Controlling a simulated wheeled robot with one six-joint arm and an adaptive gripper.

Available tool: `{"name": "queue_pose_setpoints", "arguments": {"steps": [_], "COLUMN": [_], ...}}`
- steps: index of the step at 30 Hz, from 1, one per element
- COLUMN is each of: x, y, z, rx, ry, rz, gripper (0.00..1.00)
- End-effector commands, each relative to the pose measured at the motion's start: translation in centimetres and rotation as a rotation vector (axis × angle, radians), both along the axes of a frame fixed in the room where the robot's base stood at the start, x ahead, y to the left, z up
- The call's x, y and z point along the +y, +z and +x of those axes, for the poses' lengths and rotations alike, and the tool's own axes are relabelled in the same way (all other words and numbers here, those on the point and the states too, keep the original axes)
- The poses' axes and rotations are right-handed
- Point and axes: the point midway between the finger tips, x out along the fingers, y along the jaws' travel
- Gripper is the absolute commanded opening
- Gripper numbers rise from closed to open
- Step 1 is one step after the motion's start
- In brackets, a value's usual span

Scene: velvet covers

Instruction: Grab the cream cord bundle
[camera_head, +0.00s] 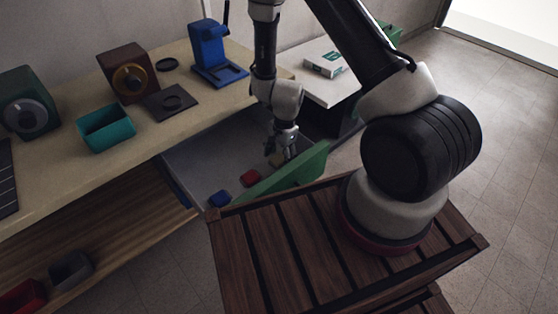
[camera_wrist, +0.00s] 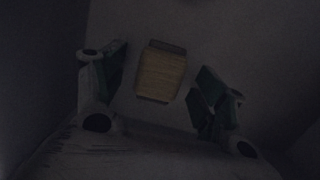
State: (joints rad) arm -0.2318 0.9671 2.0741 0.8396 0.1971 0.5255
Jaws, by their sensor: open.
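The cream cord bundle (camera_wrist: 161,72) shows in the wrist view as a small, pale yellow, ribbed block on the grey drawer floor. My gripper (camera_wrist: 160,98) is open, with one finger to the left of the bundle and one to the right, both apart from it. The bundle sits a little beyond the fingertips in that dark view. In the head view my gripper (camera_head: 279,158) reaches down into the open drawer (camera_head: 195,160) near its right end. The bundle cannot be made out in the head view, where the gripper and drawer front may hide it.
A red box (camera_head: 250,178) and a blue box (camera_head: 220,199) lie in the drawer, left of my gripper. The green drawer front (camera_head: 290,176) stands close on the right. The desk top (camera_head: 130,150) above holds a teal bin (camera_head: 106,128) and a blue stand (camera_head: 214,55).

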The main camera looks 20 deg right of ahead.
Motion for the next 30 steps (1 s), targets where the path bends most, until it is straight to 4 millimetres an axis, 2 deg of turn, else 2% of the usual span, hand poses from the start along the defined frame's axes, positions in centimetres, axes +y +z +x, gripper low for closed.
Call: {"name": "queue_pose_setpoints", "arguments": {"steps": [3, 9, 10, 19, 23, 26, 30], "x": [0.0, 0.0, 0.0, 0.0, 0.0, 0.0, 0.0], "y": [0.0, 0.1, 0.1, 0.1, 0.7, 1.9, 4.5], "z": [0.0, 0.0, 0.0, 0.0, 0.1, 0.1, 0.1], "rx": [0.0, 0.0, 0.0, 0.0, -0.002, -0.003, -0.004], "ry": [0.0, 0.0, 0.0, 0.0, 0.001, 0.002, 0.001], "rz": [0.0, 0.0, 0.0, 0.0, 0.001, 0.001, 0.002], "gripper": [0.7, 0.33, 0.3, 0.29, 0.29, 0.29, 0.29]}}
